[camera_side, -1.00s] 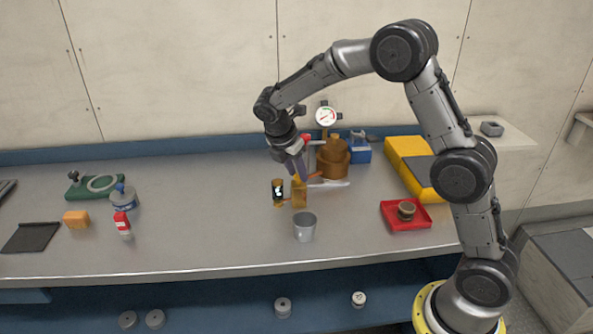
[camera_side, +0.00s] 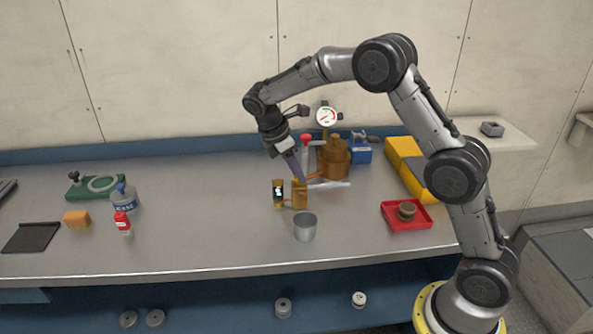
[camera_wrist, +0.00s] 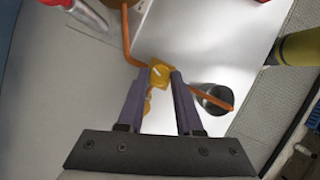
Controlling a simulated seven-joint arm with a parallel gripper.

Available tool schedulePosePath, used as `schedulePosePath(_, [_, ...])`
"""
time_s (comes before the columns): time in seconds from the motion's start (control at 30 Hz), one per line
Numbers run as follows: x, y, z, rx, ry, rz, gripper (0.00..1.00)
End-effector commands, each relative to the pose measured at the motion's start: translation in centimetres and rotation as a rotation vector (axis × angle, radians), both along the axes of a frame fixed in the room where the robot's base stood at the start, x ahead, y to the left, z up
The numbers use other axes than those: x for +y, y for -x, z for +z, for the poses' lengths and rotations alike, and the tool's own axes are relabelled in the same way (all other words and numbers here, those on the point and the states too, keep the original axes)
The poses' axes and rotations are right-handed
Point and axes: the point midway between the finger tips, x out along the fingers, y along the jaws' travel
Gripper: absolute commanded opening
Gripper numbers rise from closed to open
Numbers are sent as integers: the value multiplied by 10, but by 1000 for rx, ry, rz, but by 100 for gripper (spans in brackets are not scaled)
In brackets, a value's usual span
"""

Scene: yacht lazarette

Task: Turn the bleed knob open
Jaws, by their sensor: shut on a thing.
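The bleed knob (camera_wrist: 158,72) is a small yellow piece with a white mark on top, seen between my fingertips in the wrist view. It sits on a yellow valve body (camera_side: 299,196) at the end of an orange pipe (camera_wrist: 128,40). My gripper (camera_side: 299,178) reaches down from the upper left and is shut on the knob; the fingers hide much of it in the side view. The grey cup (camera_side: 305,228) stands just in front of the valve, and in the wrist view the orange outlet reaches over it.
A copper-brown canister (camera_side: 333,160), a dial gauge (camera_side: 327,117) and a red-topped part (camera_side: 306,139) stand close behind the valve. A red tray (camera_side: 405,215) lies to the right. The bench centre-left is clear.

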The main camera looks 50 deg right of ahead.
Motion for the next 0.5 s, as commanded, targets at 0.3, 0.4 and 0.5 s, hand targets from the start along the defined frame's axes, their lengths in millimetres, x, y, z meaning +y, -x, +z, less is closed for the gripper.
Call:
schedulePosePath(0.3, [-2, -3, 1, -2, -1, -303, 0])
schedulePosePath(0.4, [-2, -4, 1, -3, 0, -397, 0])
schedulePosePath(0.5, [-3, -5, 1, -2, -1, -492, 0])
